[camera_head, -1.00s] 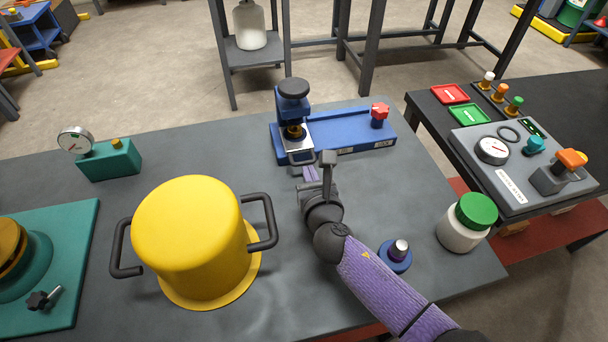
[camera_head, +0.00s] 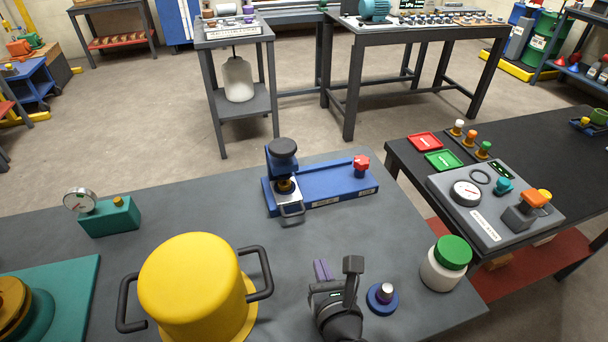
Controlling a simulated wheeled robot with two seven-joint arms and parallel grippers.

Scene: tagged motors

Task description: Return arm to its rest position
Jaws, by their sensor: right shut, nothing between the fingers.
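My right gripper (camera_head: 325,280) is low in the head view, over the front part of the grey table (camera_head: 210,220). It is shut and holds nothing. It is between the yellow pot (camera_head: 195,285) on its left and a small blue round base with a silver knob (camera_head: 383,297) on its right. The blue press fixture (camera_head: 335,187) with a black-topped post stands behind it, apart from the gripper. My left gripper is not in view.
A white jar with a green lid (camera_head: 445,263) stands near the table's right edge. A teal gauge block (camera_head: 110,216) is at the left. A black side table holds a grey tester panel (camera_head: 495,208). The table between fixture and gripper is clear.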

